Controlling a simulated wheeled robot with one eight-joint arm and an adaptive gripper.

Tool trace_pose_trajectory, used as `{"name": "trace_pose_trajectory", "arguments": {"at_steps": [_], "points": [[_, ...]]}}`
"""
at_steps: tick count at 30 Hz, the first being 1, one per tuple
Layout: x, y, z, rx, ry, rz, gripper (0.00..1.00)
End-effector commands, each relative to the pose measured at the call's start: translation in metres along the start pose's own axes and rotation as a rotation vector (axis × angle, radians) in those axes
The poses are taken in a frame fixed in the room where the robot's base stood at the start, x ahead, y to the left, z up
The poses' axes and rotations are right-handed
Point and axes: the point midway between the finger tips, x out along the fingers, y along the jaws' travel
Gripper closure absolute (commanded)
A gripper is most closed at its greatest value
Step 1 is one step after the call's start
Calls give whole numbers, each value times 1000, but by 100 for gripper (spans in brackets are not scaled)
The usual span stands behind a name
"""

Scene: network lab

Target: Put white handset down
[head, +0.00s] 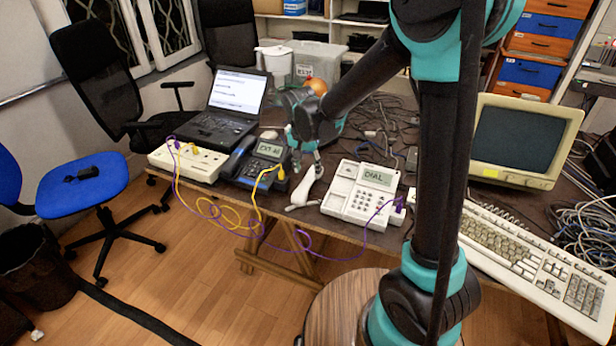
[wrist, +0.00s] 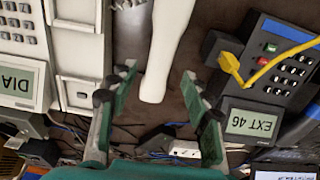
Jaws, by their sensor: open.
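The white handset (head: 305,187) lies on the table near its front edge, left of the white desk phone (head: 366,194) and apart from its cradle. In the wrist view the handset (wrist: 162,55) runs down from the top edge, its end between the fingers. My gripper (head: 306,156) is just above the handset's far end, open, with a finger on each side and gaps to it in the wrist view (wrist: 155,95). The white phone's display reads DIAL. Its empty cradle (wrist: 82,55) shows in the wrist view.
A dark phone (head: 262,163) with a blue handset and yellow cable stands left of my gripper, beside a cream box (head: 187,160). A laptop (head: 228,110) stands behind. A keyboard (head: 520,252) and monitor (head: 520,140) are at right. Purple cable hangs over the front edge.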

Motion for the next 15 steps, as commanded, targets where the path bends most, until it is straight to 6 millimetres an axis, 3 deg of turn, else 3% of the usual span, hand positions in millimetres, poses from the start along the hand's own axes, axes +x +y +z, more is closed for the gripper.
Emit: {"name": "trace_pose_trajectory", "arguments": {"at_steps": [6,15], "points": [[-40,0,0,1,0,0,51],[-62,0,0,1,0,0,51]]}}
